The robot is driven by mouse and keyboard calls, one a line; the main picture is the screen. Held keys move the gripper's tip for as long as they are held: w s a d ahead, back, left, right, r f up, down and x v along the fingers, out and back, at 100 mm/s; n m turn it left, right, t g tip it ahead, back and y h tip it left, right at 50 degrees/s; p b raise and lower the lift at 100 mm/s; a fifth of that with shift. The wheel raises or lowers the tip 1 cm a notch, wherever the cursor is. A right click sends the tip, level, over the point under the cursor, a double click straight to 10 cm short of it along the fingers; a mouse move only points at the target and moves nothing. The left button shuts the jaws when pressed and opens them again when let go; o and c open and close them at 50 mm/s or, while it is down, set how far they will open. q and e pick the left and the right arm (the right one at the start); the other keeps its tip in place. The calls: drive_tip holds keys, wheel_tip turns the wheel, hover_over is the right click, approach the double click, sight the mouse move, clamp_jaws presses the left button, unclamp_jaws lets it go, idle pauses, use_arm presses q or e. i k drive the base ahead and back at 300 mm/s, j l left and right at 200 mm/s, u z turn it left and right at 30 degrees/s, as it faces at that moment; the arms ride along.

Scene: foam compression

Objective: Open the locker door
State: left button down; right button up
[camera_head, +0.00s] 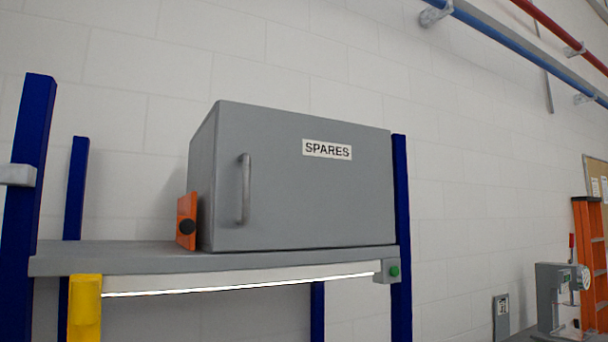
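A grey locker (215,180) stands on a grey shelf. Its front door (320,200) looks shut and flush with the body. The door carries a white "SPARES" label (327,149) at the upper right. A vertical metal bar handle (244,189) sits near the door's left edge. Neither of my grippers shows in the head view.
The shelf (150,260) is held by blue posts (402,230) and has a lit strip under its front edge. An orange block with a black knob (187,221) stands beside the locker's left side. A yellow part (84,310) is at the shelf's front left. An orange ladder (588,245) stands far right.

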sight(283, 180)
drive_tip(key=i+l, duration=0.65)
drive_tip(key=i+u, duration=0.1)
drive_tip(key=u, duration=1.95)
